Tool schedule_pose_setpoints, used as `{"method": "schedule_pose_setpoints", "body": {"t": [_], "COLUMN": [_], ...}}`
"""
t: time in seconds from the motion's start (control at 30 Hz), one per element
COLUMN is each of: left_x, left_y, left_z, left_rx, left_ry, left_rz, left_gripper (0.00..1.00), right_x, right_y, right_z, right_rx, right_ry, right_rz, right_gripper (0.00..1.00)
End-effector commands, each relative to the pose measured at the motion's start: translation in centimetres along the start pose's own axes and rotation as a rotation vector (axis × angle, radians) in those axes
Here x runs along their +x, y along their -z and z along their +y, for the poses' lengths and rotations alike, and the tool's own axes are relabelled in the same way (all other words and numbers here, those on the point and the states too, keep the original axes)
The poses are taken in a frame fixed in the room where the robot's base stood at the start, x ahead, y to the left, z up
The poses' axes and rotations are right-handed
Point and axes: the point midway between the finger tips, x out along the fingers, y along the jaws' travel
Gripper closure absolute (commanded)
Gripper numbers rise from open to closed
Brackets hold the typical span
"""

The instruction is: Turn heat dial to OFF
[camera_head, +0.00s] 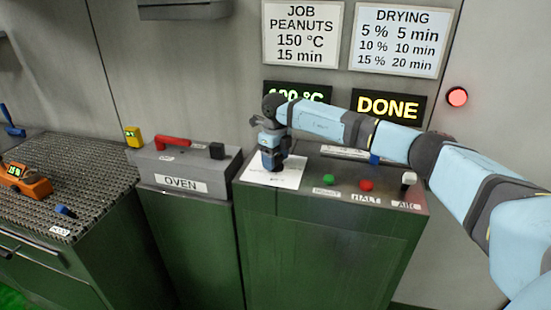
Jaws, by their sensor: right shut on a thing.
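My right gripper (271,164) comes in from the right over the green console and points down at a white dial plate (288,178) on its top. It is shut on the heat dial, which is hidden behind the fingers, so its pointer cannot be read. The print on the plate is too small to read. My left gripper is not in view.
The console (330,240) also carries a green button (328,180), a red button (366,185) and a white-topped switch (408,179). Left stands the oven box (205,180) with a red handle (173,141). A display reads DONE (388,106); a temperature display is partly covered by my arm.

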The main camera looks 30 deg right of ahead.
Motion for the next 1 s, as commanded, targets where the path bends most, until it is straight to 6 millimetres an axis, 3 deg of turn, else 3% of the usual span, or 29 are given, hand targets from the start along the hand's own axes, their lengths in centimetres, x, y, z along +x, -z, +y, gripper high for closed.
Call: {"method": "schedule_pose_setpoints", "body": {"t": [0.5, 1.0], "left_x": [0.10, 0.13], "left_y": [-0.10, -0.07], "left_z": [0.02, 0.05], "left_rx": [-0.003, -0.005], "left_ry": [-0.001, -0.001], "left_rz": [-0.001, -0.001], "left_gripper": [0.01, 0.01], "right_x": [-0.09, -0.13], "right_y": [-0.03, -0.05], "right_z": [-0.05, -0.04], "right_rx": [-0.338, -0.402], "right_ry": [0.001, 0.001], "right_rz": [-0.003, -0.003], "right_gripper": [0.60, 0.60]}}
